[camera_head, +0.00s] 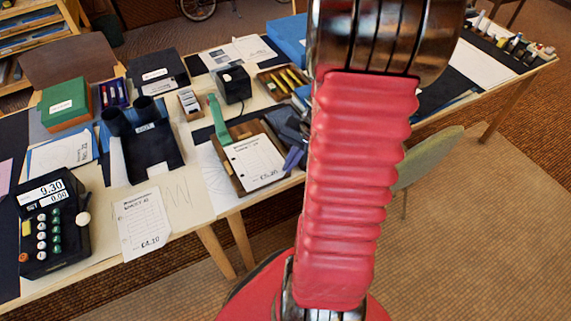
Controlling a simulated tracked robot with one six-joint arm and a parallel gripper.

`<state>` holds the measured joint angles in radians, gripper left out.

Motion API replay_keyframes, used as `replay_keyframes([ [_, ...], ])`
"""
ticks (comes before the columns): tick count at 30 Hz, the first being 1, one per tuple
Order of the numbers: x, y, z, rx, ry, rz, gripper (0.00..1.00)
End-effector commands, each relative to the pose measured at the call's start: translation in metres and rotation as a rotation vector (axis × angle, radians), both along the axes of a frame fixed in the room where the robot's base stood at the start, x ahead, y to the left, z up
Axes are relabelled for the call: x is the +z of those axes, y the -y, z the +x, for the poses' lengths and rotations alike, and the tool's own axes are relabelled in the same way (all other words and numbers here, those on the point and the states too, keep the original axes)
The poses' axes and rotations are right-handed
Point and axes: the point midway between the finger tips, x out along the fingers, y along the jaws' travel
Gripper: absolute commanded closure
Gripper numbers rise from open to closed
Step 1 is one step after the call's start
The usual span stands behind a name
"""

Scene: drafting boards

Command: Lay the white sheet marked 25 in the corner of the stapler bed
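No sheet can be read clearly as marked 25. One white sheet (62,153) with blurred writing lies on a blue folder at the left. A second white sheet (142,222), with a price at its foot, lies at the table's front edge. A third printed sheet (256,162) lies on a brown wooden board (223,172). I cannot tell for sure which object is the stapler bed; a dark blue device with black cylinders (148,153) stands between the sheets. My red ribbed arm fills the middle right; my gripper is out of view.
A black keypad machine (50,225) stands at the front left. A black box (232,85), a pen tray (283,83) and a green box (64,104) stand farther back. My arm hides part of the tables. A green chair back (425,158) is at right.

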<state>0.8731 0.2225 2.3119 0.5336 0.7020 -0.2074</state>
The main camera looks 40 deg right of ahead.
Motion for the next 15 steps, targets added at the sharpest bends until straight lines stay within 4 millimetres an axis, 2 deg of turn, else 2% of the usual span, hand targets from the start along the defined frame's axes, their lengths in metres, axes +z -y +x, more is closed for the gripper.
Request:
replay_keyframes([
  [3, 0.0001, 0.0001, 0.0001, 0.0, 0.0, 0.0, 0.99],
  [12, 0.0002, 0.0001, 0.0003, 0.001, 0.0, 0.0, 0.77],
  [15, 0.0002, 0.0, 0.0003, 0.001, 0.0, 0.0, 0.77],
])
